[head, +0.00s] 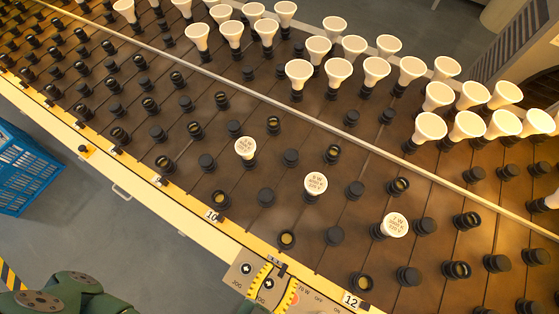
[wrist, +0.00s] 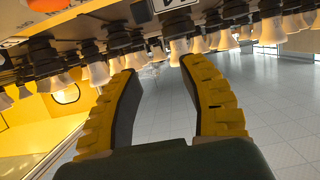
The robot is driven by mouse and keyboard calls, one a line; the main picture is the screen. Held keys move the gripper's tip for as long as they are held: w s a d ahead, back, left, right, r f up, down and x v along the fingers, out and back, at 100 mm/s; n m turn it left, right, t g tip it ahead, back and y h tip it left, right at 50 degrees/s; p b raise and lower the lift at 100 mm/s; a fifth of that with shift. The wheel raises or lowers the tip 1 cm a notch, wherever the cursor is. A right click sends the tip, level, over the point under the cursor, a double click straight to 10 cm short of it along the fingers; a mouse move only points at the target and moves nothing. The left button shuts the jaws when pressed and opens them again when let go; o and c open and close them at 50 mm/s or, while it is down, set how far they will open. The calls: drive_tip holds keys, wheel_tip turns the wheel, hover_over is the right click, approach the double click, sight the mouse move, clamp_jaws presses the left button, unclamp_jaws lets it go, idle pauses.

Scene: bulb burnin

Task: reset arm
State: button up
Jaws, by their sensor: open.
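My gripper (wrist: 160,66) shows in the wrist view with its two yellow, ridged fingers spread apart. Each finger has a dark inner pad, and nothing is between them. Tiled grey surface shows through the gap. In the head view I cannot make out the gripper clearly; dark green links of my arm are at the bottom left corner.
The brown rack (head: 230,120) carries rows of dark sockets. Many white bulbs (head: 337,72) stand behind the rail; three labelled bulbs, one here (head: 316,185), stand in front. A control panel (head: 240,272) is on the yellow front edge. A blue crate (head: 28,170) is at left.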

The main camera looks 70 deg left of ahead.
sight(280, 277)
drive_tip(key=shift+r, duration=1.95)
